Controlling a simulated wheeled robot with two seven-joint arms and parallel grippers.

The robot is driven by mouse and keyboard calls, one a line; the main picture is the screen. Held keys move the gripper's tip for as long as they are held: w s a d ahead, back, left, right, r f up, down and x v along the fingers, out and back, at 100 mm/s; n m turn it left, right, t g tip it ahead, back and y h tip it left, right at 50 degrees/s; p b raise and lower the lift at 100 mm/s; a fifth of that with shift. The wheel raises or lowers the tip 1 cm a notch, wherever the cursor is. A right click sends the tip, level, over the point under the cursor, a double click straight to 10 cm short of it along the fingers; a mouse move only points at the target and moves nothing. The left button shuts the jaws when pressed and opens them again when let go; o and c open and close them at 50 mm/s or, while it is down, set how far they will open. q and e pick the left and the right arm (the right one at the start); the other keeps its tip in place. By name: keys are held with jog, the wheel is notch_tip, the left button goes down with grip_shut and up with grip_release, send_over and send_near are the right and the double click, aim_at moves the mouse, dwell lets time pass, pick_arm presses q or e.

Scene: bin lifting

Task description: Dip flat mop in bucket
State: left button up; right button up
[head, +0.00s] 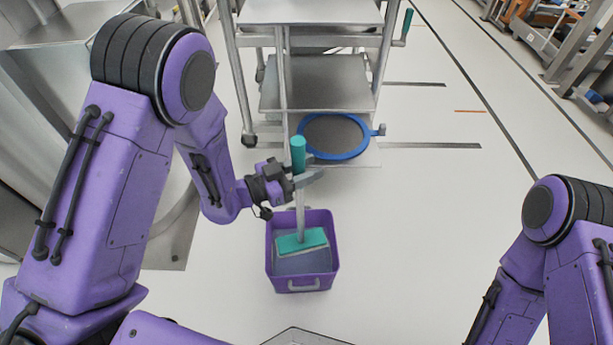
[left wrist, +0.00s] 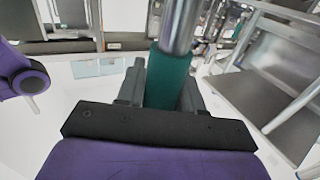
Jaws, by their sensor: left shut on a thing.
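The flat mop (head: 299,226) has a metal pole, a teal grip and a flat teal head. My left gripper (head: 303,178) is shut on the mop's handle, at or near the teal grip, and holds it roughly upright. The left wrist view shows the teal grip (left wrist: 168,80) between the fingers of the left gripper (left wrist: 160,85). The purple bucket (head: 304,284) stands on the floor below the gripper. The mop head is inside the bucket's opening, above a grey-blue surface; whether it touches that surface I cannot tell. My right gripper is out of view.
A metal cart (head: 310,85) with shelves stands behind the bucket. A round blue-rimmed sieve (head: 334,157) lies on its lower shelf. Metal equipment (head: 45,100) stands at the left. The white floor (head: 430,215) to the right of the bucket is clear.

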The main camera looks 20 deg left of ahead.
pick_arm(q)
notch_tip(320, 180, down, 25)
jog(key=b, duration=2)
jog(key=shift+r, duration=0.2)
notch_tip(320, 180, up, 23)
jog(key=p, duration=1.9)
